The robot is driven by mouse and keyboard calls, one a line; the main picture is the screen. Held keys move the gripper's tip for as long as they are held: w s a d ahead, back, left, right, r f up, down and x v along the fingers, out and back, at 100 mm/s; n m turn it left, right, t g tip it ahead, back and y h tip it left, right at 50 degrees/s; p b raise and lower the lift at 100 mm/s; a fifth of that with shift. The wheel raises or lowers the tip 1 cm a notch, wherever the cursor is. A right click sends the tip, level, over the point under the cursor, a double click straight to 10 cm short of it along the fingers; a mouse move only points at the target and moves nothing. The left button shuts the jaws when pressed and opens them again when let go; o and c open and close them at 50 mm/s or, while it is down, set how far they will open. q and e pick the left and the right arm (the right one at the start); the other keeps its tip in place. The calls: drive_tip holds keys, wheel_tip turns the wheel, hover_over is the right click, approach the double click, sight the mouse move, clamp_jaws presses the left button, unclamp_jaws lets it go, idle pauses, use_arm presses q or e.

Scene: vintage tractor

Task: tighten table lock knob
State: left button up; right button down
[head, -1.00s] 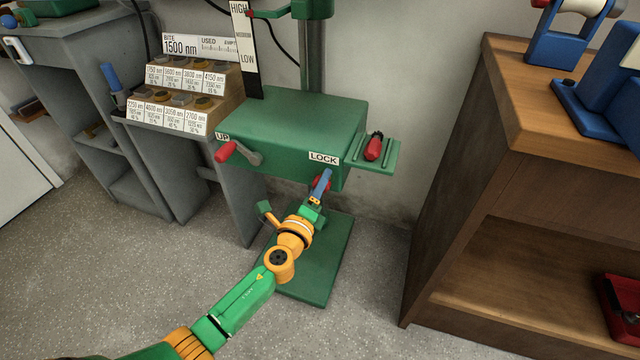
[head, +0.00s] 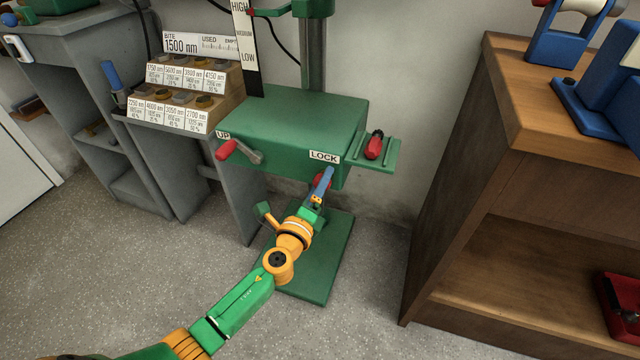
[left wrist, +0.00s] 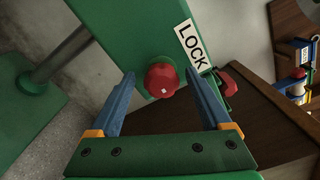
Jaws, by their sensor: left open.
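The lock knob (left wrist: 162,80) is a red round knob on the front of the green drill-press table (head: 290,130), just under the white LOCK label (head: 324,157). In the left wrist view it sits between the two blue fingertips of my left gripper (left wrist: 159,74), with gaps on both sides. The gripper is open and not closed on the knob. In the head view my left gripper (head: 324,181) hides most of the knob; only a bit of red shows beside the blue finger. My right gripper is not in view.
A red-handled UP crank (head: 228,150) is on the table's left side. A small side tray (head: 376,153) with a red item is at its right. A wooden cabinet (head: 455,170) stands to the right, a grey bench with bit racks (head: 185,90) to the left.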

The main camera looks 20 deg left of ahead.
use_arm(q)
drive_tip(key=s, duration=0.6)
drive_tip(key=shift+s+a, duration=0.15)
drive_tip(key=shift+s, duration=0.15)
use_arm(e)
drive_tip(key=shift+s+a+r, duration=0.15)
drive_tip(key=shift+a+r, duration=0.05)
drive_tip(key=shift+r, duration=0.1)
